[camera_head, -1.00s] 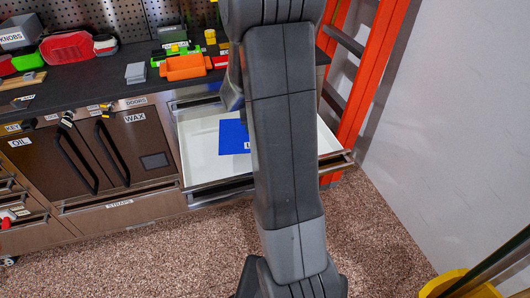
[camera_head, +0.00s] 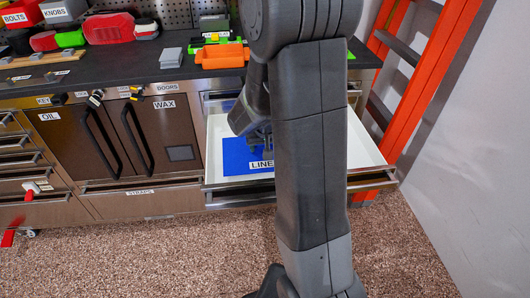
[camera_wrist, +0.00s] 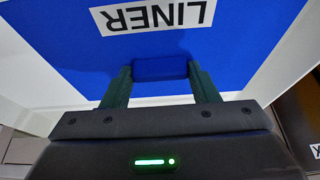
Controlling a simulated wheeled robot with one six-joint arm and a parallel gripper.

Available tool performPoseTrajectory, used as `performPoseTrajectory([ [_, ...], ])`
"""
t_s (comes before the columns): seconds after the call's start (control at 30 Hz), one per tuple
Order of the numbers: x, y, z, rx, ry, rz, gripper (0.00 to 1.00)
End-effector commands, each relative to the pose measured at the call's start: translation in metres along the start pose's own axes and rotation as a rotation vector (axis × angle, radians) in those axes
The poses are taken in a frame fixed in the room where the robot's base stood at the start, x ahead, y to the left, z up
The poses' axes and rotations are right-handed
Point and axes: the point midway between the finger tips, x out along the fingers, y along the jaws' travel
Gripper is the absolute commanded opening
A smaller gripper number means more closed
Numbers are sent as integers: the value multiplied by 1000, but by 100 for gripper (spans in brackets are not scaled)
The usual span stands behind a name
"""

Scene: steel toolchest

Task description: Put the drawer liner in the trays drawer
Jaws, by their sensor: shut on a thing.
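The drawer liner (camera_head: 240,154) is a flat blue sheet with a white LINER label. It lies inside an open white-bottomed drawer (camera_head: 218,133), partly hidden behind my arm. In the wrist view the liner (camera_wrist: 235,50) fills much of the picture, with white drawer surface around it. My gripper (camera_wrist: 160,72) is shut on a raised blue grip of the liner, one finger on each side. In the head view my gripper (camera_head: 272,150) reaches down into the drawer. I cannot read a trays label on this drawer.
An orange ladder (camera_head: 424,85) stands close on the right, by the white wall. The dark worktop (camera_head: 130,62) above holds bins and an orange tray (camera_head: 222,55). Cabinet doors labelled OIL and WAX (camera_head: 155,135) are shut on the left.

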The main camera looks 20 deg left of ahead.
Motion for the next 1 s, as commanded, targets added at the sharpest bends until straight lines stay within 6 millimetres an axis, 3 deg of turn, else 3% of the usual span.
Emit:
performPoseTrajectory([
  [0.13, 22, 0, 9, 0, -1, 1, 24],
  [0.53, 27, 0, 11, -1, 2, 0, 24],
  [0.57, 26, 0, 10, 0, 1, 0, 58],
  [0.67, 26, 0, 10, -1, 0, 0, 76],
  [1.0, 24, 0, 10, -1, 0, 0, 76],
])
